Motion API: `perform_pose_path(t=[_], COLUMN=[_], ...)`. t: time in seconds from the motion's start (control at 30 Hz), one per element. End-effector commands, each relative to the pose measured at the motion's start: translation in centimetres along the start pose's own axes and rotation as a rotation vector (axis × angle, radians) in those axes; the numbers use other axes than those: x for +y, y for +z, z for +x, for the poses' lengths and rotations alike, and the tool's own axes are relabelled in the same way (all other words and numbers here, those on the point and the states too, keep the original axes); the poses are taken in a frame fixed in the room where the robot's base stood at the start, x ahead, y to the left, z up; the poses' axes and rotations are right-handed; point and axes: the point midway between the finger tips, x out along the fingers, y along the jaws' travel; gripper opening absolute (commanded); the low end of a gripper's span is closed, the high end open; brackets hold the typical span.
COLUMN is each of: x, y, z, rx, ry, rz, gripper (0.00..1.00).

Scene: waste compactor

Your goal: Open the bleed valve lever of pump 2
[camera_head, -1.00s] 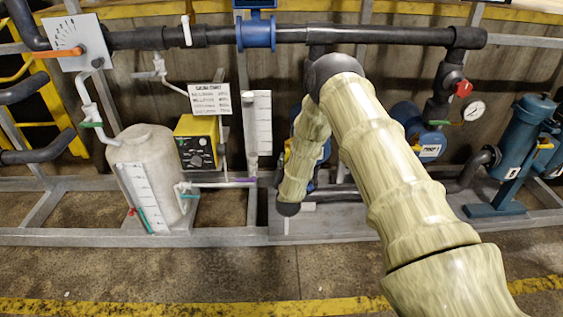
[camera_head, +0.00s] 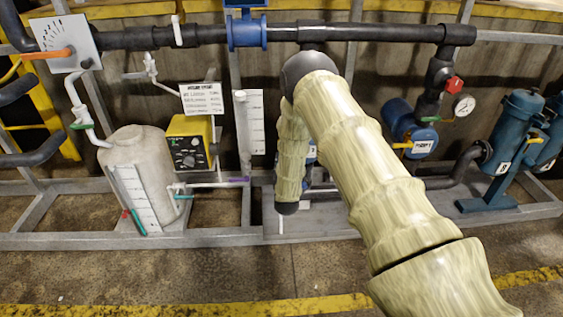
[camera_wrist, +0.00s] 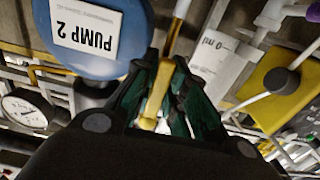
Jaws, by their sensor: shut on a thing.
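In the wrist view, the blue round body of pump 2 (camera_wrist: 88,35) fills the upper left, with its white "PUMP 2" label. A yellow lever (camera_wrist: 157,92) stands between the dark green fingers of my gripper (camera_wrist: 160,80), just right of the pump. The gripper is shut on this lever. In the head view my arm hides the gripper and the lever, and only a sliver of blue pump 2 (camera_head: 310,152) shows behind the arm.
In the head view, pump 1 (camera_head: 411,128) with its yellow lever stands right of my arm. A yellow dosing unit (camera_head: 189,143) and a pale tank (camera_head: 146,170) stand to the left. A dark pipe (camera_head: 370,34) runs above. The floor in front is clear.

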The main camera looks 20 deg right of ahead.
Motion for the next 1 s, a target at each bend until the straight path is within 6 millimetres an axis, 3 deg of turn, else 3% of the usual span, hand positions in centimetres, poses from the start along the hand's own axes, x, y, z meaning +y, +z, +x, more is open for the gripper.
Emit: perform_pose_path(t=[0.1, 0.13, 0.23, 0.67, 1.0], x=[0.1, 0.1, 0.1, 0.0, 0.0], y=[0.3, 0.3, 0.3, 0.1, 0.1], z=[-0.2, -0.2, -0.1, -0.7, -6.1], rx=[-0.006, -0.006, -0.005, -0.002, -0.004], ry=[0.001, 0.001, 0.001, 0.0, -0.001], rz=[-0.003, -0.003, -0.002, 0.0, -0.002], gripper=[0.0, 0.19, 0.37, 0.37, 0.37])
